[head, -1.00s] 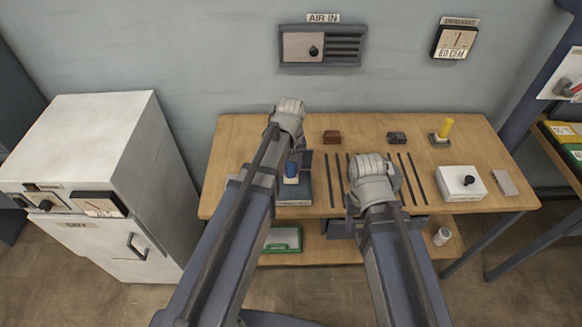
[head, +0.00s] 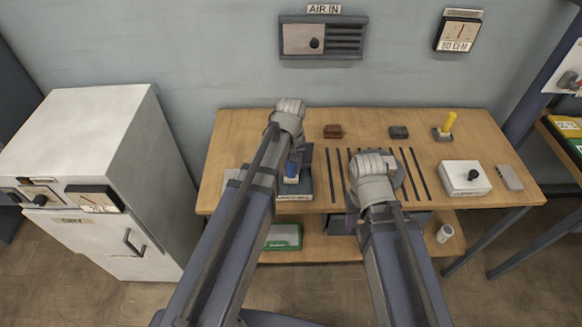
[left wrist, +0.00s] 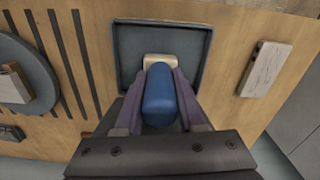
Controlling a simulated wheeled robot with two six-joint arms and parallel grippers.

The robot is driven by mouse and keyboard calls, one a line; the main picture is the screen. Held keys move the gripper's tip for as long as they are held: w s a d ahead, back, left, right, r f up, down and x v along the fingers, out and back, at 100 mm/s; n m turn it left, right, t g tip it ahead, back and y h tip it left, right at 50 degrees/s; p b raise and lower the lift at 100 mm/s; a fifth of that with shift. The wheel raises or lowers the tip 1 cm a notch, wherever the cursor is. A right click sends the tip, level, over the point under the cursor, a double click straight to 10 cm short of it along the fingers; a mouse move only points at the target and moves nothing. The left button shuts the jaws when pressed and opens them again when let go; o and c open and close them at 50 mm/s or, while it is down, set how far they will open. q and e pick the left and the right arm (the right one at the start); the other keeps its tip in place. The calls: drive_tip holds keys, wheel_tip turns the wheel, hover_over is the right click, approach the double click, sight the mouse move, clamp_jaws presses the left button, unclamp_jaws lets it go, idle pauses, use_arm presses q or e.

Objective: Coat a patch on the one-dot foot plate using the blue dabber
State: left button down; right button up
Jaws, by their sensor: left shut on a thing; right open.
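My left gripper (left wrist: 155,100) is shut on the blue dabber (left wrist: 158,92), whose pale head points into a shallow dark tray (left wrist: 205,40). I cannot tell whether the head touches the tray floor. In the head view, the dabber (head: 291,169) shows beside my left forearm, over the tray (head: 295,194). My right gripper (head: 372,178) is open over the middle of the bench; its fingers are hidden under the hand. A pale plate (left wrist: 265,68) lies beside the tray. A round grey disc (left wrist: 38,72) carries another pale plate (left wrist: 14,86). I see no dots, so I cannot identify the one-dot foot plate.
Dark strips (head: 417,174) lie across the bench (head: 240,130). A brown block (head: 333,131), a dark block (head: 399,132), a yellow-handled item (head: 446,124), a white box with a black knob (head: 464,179) and a grey block (head: 509,178) stand rightward. A white cabinet (head: 90,140) stands left.

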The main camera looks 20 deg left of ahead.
use_arm(q)
drive_tip(key=shift+s+f+b, duration=0.1)
drive_tip(key=shift+f+b, duration=0.45)
drive_tip(key=shift+b, duration=0.05)
idle(1.4)
drive_tip(key=shift+r, duration=0.1)
wheel_tip(320, 180, up, 7)
drive_tip(key=p, duration=0.7)
drive_tip(key=shift+d, duration=0.1)
idle(0.6)
